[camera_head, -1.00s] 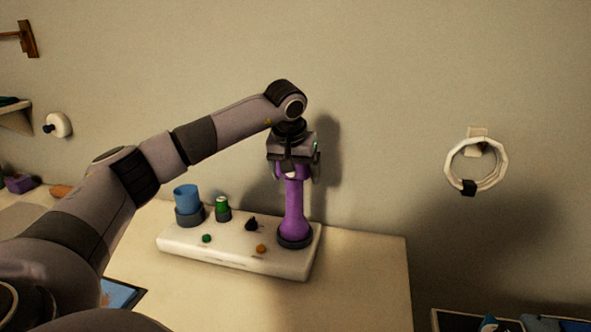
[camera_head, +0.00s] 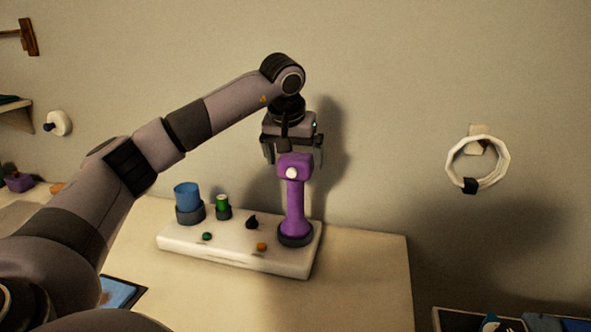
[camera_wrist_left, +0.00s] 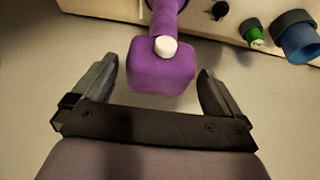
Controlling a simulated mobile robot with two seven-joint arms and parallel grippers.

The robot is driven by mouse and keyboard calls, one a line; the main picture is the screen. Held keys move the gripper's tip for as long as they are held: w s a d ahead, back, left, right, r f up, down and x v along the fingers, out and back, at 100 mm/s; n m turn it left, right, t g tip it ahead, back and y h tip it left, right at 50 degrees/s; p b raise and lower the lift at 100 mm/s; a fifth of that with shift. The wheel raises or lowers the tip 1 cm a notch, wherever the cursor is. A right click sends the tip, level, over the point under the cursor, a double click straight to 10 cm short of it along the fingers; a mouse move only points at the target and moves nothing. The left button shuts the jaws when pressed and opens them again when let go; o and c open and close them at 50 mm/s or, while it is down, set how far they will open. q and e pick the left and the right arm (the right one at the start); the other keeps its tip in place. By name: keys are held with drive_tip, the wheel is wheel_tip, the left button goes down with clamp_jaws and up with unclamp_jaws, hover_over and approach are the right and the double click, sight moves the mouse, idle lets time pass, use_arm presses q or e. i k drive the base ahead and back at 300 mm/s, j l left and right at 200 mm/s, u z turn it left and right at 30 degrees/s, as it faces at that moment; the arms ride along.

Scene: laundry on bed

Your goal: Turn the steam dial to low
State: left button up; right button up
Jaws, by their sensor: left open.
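A small black pointed knob (camera_head: 252,222), which looks like the steam dial, sits on the white base unit (camera_head: 180,243). Its markings are too small to read. In the left wrist view the black knob (camera_wrist_left: 220,10) is at the top edge. A purple upright handle (camera_head: 295,205) with a white button stands in a dark socket at the unit's right end. My left gripper (camera_head: 294,153) is open just above the handle's purple head. In the left wrist view the head (camera_wrist_left: 160,72) lies between the spread fingers, and the gripper holds nothing. My right gripper is not in view.
A blue cup (camera_head: 186,196) and a green cylinder (camera_head: 222,203) stand in dark holders left of the knob. Green (camera_head: 207,236) and orange (camera_head: 262,246) buttons line the unit's front. The table (camera_head: 365,275) is clear on the right. A white ring (camera_head: 452,165) hangs on the wall.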

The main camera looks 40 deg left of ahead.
sight(251, 223)
drive_tip(key=k+l, duration=0.7)
drive_tip(key=k, duration=0.2)
